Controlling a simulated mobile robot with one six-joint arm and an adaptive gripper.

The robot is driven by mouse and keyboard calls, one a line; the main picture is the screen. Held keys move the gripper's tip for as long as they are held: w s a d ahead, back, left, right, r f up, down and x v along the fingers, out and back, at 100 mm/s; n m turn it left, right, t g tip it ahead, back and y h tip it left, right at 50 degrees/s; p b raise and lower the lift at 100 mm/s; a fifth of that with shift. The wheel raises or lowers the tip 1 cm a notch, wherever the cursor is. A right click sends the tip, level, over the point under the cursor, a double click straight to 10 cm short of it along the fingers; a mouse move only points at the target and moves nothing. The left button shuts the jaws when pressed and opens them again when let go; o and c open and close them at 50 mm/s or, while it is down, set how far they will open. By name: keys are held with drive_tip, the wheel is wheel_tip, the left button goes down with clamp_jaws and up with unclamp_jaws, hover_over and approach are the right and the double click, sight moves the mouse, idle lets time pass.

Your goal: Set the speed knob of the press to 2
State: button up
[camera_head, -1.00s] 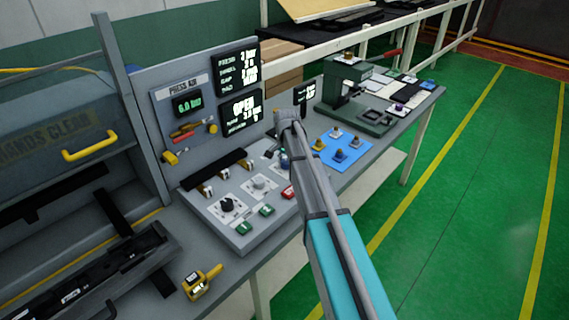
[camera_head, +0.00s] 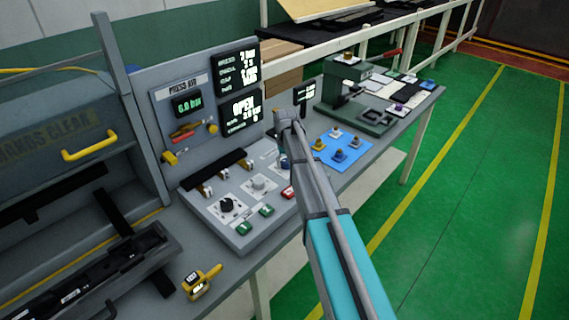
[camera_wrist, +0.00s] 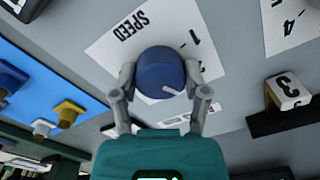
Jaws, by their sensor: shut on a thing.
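In the wrist view, the speed knob (camera_wrist: 158,74) is a round blue knob with a white pointer line. It stands on a white plate marked SPEED (camera_wrist: 122,30), with a 1 beside the knob. The pointer line is toward the lower right in that picture; the mark nearest it is partly hidden by a finger. My gripper (camera_wrist: 160,79) has one finger on each side of the knob and is shut on it. In the head view, my gripper (camera_head: 283,150) is over the right part of the press control panel (camera_head: 228,232) and largely covers the knob.
Display screens (camera_head: 241,112) stand behind. A blue mat (camera_head: 350,158) with small knobbed parts lies to the right. A yellow device (camera_head: 197,286) lies front left.

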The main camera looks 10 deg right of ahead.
drive_tip(key=n, duration=0.4)
drive_tip(key=shift+w+n, duration=0.1)
drive_tip(key=shift+n, duration=0.2)
idle(0.4)
drive_tip(key=o, duration=1.1)
drive_tip(key=shift+o, duration=0.2)
drive_tip(key=shift+r, duration=0.15)
